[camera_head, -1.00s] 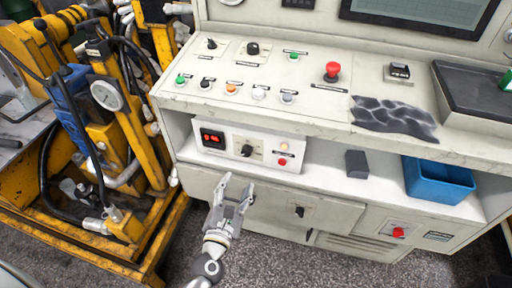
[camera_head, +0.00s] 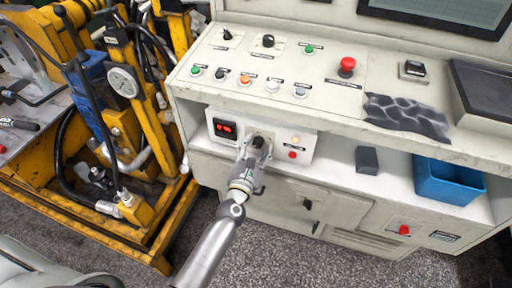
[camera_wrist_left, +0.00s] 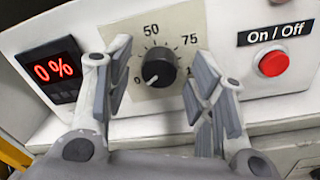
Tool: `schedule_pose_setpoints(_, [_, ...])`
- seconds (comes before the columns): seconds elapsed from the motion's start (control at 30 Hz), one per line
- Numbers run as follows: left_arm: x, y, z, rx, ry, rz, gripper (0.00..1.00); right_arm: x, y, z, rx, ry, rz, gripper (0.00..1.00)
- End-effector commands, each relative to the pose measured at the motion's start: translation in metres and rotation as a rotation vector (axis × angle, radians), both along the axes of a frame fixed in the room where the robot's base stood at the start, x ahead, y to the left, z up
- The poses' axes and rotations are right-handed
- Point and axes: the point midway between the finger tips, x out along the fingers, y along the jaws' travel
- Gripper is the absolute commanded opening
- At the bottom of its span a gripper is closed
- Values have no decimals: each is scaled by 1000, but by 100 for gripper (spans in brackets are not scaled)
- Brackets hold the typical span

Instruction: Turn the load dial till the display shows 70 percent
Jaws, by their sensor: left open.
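The load dial (camera_wrist_left: 159,68) is a black knob on a beige scale plate marked 0, 50 and 75, with a further mark partly hidden by a finger. Its white pointer line aims to the lower left, near the 0. In the head view the dial (camera_head: 258,143) sits on the small white box. The display (camera_wrist_left: 55,70) reads 0% in red; it also shows in the head view (camera_head: 225,129). My left gripper (camera_wrist_left: 160,85) is open, one finger on each side of the dial, with visible gaps to the knob. My right gripper is not in view.
A red On / Off button (camera_wrist_left: 272,63) is right of the dial. A grey block (camera_head: 367,160) and a blue bin (camera_head: 448,182) are on the shelf. The console ledge (camera_head: 300,101) overhangs the box. Yellow machinery (camera_head: 150,125) stands at the left.

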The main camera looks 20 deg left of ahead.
Motion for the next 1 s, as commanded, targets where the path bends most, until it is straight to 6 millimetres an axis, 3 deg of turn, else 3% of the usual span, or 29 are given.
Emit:
schedule_pose_setpoints(0.23, [1,0,0,0,0,0,51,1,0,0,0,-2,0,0])
schedule_pose_setpoints(0.6, [0,0,0,0,0,0,4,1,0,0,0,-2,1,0])
schedule_pose_setpoints(1.0, [0,0,0,79,-3,0,4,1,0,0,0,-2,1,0])
